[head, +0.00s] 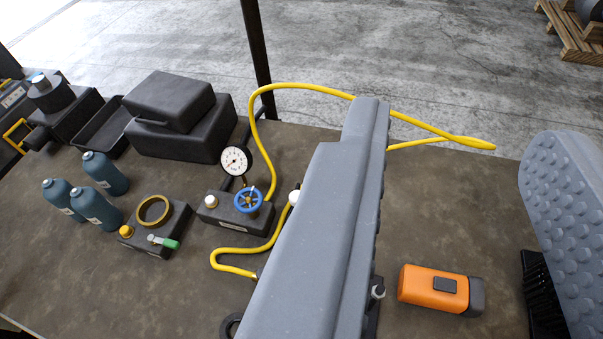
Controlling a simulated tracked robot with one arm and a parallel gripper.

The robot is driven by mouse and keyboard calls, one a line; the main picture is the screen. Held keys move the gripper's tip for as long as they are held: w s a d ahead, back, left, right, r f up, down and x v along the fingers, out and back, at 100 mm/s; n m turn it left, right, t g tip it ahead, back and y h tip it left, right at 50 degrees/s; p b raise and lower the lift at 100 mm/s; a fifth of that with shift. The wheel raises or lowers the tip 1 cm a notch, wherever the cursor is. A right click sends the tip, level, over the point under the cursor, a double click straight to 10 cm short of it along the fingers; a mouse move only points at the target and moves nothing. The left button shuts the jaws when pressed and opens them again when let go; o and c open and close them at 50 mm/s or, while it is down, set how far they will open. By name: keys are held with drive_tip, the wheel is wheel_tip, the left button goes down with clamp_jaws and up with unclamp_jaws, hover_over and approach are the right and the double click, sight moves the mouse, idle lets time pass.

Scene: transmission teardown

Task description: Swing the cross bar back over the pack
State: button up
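My gripper (465,145) is open, with its two grey fingers wide apart and nothing between them. The left finger crosses the middle of the view. The right finger shows its studded inner pad at the right edge. I cannot make out the cross bar or the pack. Behind the left finger, low in the view, a dark fixture with a metal knob (377,292) shows only in part. A dark curved piece (231,324) shows on the finger's other side. The finger hides whatever lies between them, and I cannot tell whether they belong together.
On the brown bench (120,285) stand teal bottles (103,172), black cases (180,130), a gauge block with blue handwheel (248,201), a yellow hose (232,250) and an orange device (440,290). A dark post (257,55) rises behind. A black brush (541,295) lies right.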

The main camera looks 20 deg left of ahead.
drive_tip(key=shift+o, duration=1.4)
drive_tip(key=w+a+f+n+g+p, duration=0.25)
drive_tip(key=w+f+g+p, duration=0.2)
drive_tip(key=w, duration=0.25)
drive_tip(key=w+a+f+n+g+y+p, duration=0.1)
drive_tip(key=w+a+f+n+g+p, duration=0.15)
drive_tip(key=w+a+f, duration=0.35)
drive_tip(key=w+a+f+n+g+p, duration=0.2)
drive_tip(key=w+f+g+p, duration=0.25)
drive_tip(key=w, duration=0.45)
drive_tip(key=a+f+g+p, duration=0.1)
drive_tip(key=f+p, duration=0.1)
drive_tip(key=f, duration=0.6)
drive_tip(key=a+f+n+g+p, duration=0.1)
drive_tip(key=f+p, duration=0.1)
drive_tip(key=f, duration=0.6)
drive_tip(key=a+f+n+g+h+p, duration=0.1)
drive_tip(key=f+g+p, duration=0.1)
drive_tip(key=f, duration=0.6)
drive_tip(key=shift+w+a+f, duration=0.1)
drive_tip(key=shift+a, duration=0.1)
